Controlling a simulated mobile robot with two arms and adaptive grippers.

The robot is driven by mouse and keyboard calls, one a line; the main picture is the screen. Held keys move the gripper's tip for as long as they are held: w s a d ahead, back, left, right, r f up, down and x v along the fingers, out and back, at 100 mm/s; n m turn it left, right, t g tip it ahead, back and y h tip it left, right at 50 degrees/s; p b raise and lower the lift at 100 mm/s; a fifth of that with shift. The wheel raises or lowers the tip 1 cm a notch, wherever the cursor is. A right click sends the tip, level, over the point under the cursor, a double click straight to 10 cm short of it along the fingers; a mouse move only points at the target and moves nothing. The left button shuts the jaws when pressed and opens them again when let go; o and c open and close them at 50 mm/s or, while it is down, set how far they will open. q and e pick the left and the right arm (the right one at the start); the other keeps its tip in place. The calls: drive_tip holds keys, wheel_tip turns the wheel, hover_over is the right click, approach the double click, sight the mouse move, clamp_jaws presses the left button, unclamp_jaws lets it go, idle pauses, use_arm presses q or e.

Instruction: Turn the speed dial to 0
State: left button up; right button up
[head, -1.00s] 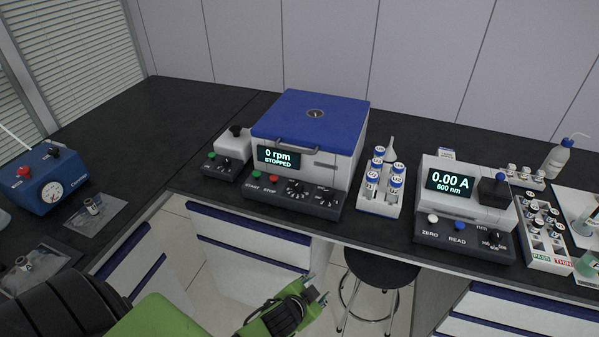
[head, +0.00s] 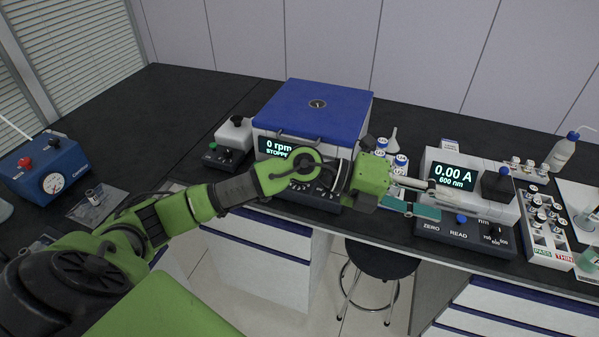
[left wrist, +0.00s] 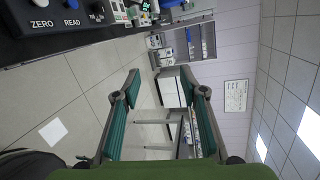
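The blue-lidded centrifuge (head: 312,106) stands at the back middle of the bench in the head view, its screen reading 0 rpm, stopped. Its front dials (head: 301,186) are partly covered by my left arm; labels and pointers cannot be read. A small white mixer (head: 233,134) at its left has a dark front panel with a knob (head: 226,153), markings too small to read. My left gripper (head: 428,199) is to the right of the centrifuge, in front of the photometer. It is open and empty; the left wrist view shows its teal-padded fingers (left wrist: 160,78) apart. My right gripper is not in view.
The photometer (head: 467,202), reading 0.00 A, stands close behind the left gripper. Capped vials (head: 401,160) stand behind my wrist. A vial rack (head: 545,228) is at right, a blue pump box (head: 43,170) at far left. A stool (head: 383,258) is below the bench edge.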

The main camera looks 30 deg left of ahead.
use_arm(q)
drive_tip(key=w+a+f+m+g+y, duration=0.1)
drive_tip(key=a+f+y, duration=0.3)
drive_tip(key=a, duration=0.5)
drive_tip(key=w+a+f+m+y, duration=0.1)
drive_tip(key=a+f+y, duration=0.1)
drive_tip(key=a+y, duration=0.5)
drive_tip(key=a+r+n+y, duration=0.2)
drive_tip(key=a+y, duration=0.3)
drive_tip(key=a, duration=1.3)
drive_tip(key=shift+g+h, duration=0.3)
drive_tip(key=p+x, duration=0.2)
drive_tip(key=x, duration=0.4)
drive_tip(key=p+x, duration=0.1)
drive_tip(key=x, duration=0.5)
drive_tip(key=shift+w+d+r+p, duration=0.1)
drive_tip(key=shift+w+r+p, duration=0.1)
drive_tip(key=shift+p, duration=0.2)
drive_tip(key=shift+x, duration=0.8)
drive_tip(key=c, duration=1.1)
